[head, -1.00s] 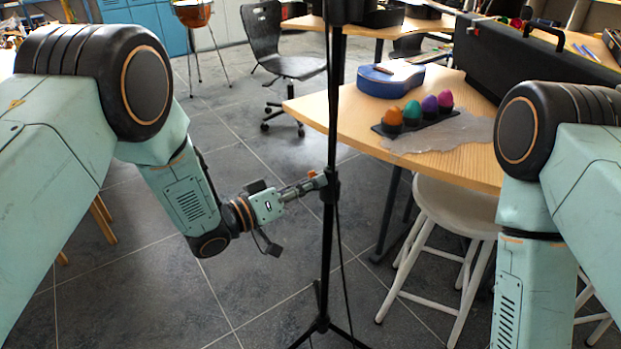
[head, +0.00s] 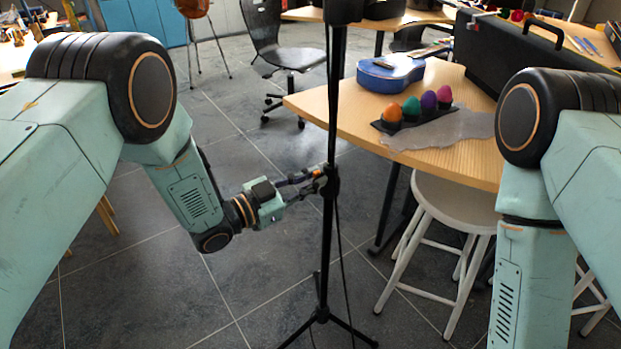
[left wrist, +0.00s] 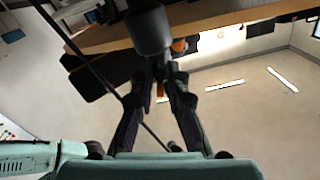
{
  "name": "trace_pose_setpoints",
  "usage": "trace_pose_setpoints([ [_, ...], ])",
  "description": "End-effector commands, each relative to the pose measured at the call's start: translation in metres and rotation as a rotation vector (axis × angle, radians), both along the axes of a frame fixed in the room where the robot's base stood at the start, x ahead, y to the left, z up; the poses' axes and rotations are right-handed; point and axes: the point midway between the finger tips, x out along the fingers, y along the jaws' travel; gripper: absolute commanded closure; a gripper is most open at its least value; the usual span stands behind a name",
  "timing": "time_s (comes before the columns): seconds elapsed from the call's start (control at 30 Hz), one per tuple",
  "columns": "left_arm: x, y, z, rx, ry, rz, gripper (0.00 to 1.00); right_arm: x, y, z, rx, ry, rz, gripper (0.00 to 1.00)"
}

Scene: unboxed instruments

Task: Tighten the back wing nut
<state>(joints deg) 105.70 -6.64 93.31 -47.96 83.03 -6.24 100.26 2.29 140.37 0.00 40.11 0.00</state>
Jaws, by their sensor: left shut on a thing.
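The black stand (head: 332,120) rises upright in the middle of the head view, with a collar (head: 331,184) partway up its pole. My left gripper (head: 317,178) reaches the collar from the left, its fingertips at the collar's left side. In the left wrist view the two fingers (left wrist: 162,78) close in on a small orange part, the wing nut (left wrist: 160,91), just below the dark collar (left wrist: 149,32). The fingertips hide most of the nut. My right arm is at the right edge of the head view, but its gripper is out of frame.
A wooden table (head: 463,163) stands right of the pole, with a blue ukulele (head: 390,73), coloured egg shakers (head: 411,107) and a black case (head: 520,55). A white stool (head: 452,205) is below it. The stand's tripod legs (head: 323,316) spread on the floor.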

Motion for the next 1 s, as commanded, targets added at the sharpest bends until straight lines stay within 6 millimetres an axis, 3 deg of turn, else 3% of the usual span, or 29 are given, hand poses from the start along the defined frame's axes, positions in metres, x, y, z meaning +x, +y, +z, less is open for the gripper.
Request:
trace_pose_setpoints([
  [1.0,0.0001,0.0002,0.0,0.562,-0.773,-0.001,1.0,0.0,0.0,-0.0035,0.0,0.0,0.0,0.6],
])
